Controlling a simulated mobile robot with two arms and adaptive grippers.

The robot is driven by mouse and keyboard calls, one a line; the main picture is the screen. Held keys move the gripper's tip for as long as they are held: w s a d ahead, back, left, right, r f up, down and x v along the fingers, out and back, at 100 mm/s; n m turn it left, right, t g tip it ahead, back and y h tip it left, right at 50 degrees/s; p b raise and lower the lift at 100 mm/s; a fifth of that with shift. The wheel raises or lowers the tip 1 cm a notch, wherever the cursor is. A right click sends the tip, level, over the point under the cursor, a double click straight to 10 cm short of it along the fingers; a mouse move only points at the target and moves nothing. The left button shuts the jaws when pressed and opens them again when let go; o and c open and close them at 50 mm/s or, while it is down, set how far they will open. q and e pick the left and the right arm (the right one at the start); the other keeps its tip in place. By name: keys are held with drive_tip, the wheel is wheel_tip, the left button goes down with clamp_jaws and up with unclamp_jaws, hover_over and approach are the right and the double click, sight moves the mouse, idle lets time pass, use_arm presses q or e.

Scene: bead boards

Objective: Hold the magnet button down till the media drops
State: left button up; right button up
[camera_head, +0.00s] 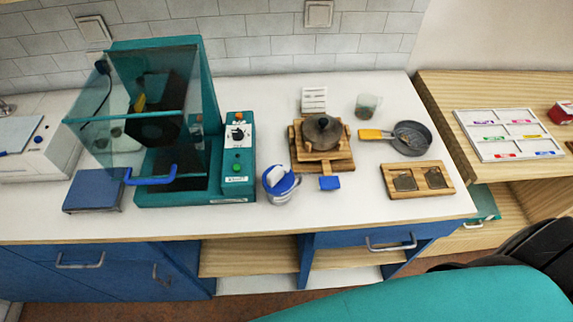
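I cannot make out for certain which part is the magnet button. A teal machine (211,95) with a clear guard stands at the left of the white counter. Its control box (239,190) has a dial (238,136) and a green button (237,168). A round grey piece with a dark knob (322,131) sits on a stacked wooden stand (330,165) at the middle. A blue block (329,183) lies at the stand's front. No loose media can be told apart. Neither gripper is in view.
A blue-and-white container (280,184), a grey pan (412,138), a clear cup (366,105) and a wooden tray (388,193) stand on the counter. A blue-topped scale-like box (94,190) is at left. A white sectioned board (509,134) lies on the right-hand wooden surface.

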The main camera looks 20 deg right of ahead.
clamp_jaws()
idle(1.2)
